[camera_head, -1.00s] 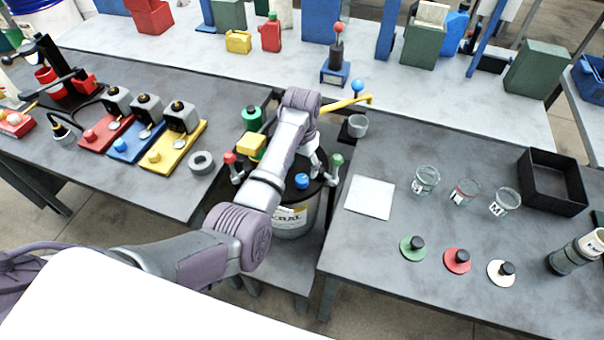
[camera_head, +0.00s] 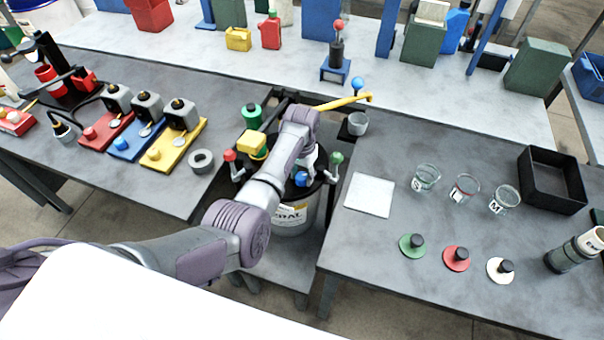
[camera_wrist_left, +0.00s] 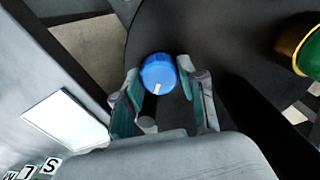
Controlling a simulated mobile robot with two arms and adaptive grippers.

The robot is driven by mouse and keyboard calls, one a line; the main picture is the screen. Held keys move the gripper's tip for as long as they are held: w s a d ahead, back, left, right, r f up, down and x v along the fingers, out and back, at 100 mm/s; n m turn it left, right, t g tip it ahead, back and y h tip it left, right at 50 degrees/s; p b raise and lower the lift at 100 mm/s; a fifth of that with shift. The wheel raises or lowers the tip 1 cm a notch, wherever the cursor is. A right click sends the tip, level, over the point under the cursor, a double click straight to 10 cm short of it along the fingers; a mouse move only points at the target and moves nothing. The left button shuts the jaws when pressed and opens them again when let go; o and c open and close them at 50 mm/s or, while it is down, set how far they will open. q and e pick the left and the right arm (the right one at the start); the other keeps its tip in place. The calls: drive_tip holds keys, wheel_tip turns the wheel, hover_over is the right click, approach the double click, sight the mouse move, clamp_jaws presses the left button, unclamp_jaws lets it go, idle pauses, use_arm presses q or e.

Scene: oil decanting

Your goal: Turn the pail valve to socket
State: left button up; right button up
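The pail (camera_head: 296,214) is a silver drum with a printed label and a black lid, standing in the gap between two grey tables. On its lid is a blue knob (camera_head: 301,178) with a pale mark, which also shows in the left wrist view (camera_wrist_left: 157,70); I take it for the valve. My left gripper (camera_wrist_left: 160,88) is over the lid, its fingers apart on either side of the blue knob; I see no clear grip. In the head view my arm hides most of that gripper. I cannot pick out the socket for certain. My right gripper is out of view.
A red-topped clamp (camera_head: 231,157) and a green-topped clamp (camera_head: 336,159) flank the lid. A yellow block (camera_head: 252,144) and a yellow lever (camera_head: 342,102) are close behind. A white pad (camera_head: 370,195) and glass beakers (camera_head: 426,177) are on the right table.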

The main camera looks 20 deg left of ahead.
use_arm(q)
drive_tip(key=shift+c, duration=0.9)
drive_tip(key=shift+n, duration=0.3)
drive_tip(key=shift+r+n+p, duration=0.1)
drive_tip(key=shift+n+p, duration=0.65)
drive_tip(key=shift+n, duration=0.15)
drive_tip(key=n+p, duration=0.1)
drive_tip(key=n, duration=0.4)
drive_tip(key=shift+p, duration=0.4)
drive_tip(key=n, duration=0.5)
drive_tip(key=shift+p, duration=0.35)
drive_tip(key=n, duration=0.5)
drive_tip(key=shift+n, duration=0.4)
